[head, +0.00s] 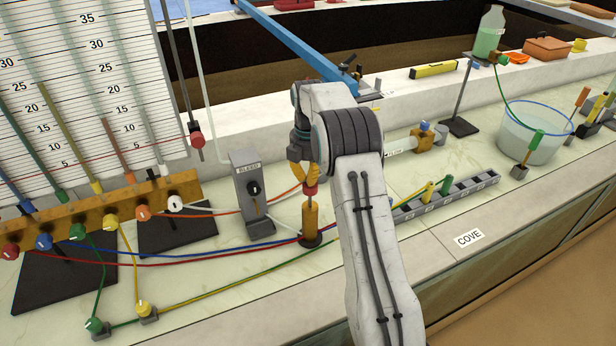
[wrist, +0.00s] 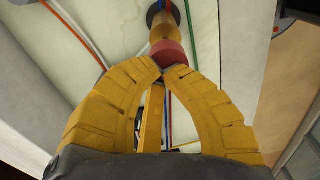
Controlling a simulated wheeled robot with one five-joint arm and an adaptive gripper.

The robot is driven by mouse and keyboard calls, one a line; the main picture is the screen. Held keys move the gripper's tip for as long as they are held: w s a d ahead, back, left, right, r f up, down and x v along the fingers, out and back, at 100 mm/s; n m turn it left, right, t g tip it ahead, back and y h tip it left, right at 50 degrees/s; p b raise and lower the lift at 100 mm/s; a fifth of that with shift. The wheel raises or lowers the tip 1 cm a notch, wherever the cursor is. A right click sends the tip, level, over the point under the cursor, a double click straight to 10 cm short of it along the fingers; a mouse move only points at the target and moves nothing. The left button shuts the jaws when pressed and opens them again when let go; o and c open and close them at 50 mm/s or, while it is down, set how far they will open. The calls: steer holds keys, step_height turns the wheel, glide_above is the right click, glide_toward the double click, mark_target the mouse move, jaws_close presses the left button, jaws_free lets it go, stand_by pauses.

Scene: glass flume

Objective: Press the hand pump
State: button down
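The hand pump (head: 311,217) is an upright orange-yellow cylinder on a dark round base on the pale bench, with a red knob (head: 311,190) on top. My gripper (head: 308,181) is directly above the knob, pointing down. In the wrist view, the yellow fingers of my gripper (wrist: 165,68) curve in until their tips almost meet, with nothing seen held between them. The red knob (wrist: 170,49) is just beyond the tips, which cover part of it. I cannot tell whether they touch it.
A grey box with a black dial (head: 252,190) stands left of the pump. Coloured tubes run along the bench to a yellow valve manifold (head: 95,222). A grey rack (head: 465,190) lies right of my arm. A water bucket (head: 535,140) stands at the far right.

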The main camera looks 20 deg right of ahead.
mark_target(308, 192)
stand_by(0.3)
step_height(308, 192, down, 5)
steer(key=b, duration=0.2)
steer(key=shift+f+b, duration=0.2)
steer(key=shift+b, duration=0.15)
steer(key=shift+r, duration=0.1)
step_height(308, 192, up, 12)
steer(key=shift+r, duration=0.1)
stand_by(0.4)
stand_by(2.4)
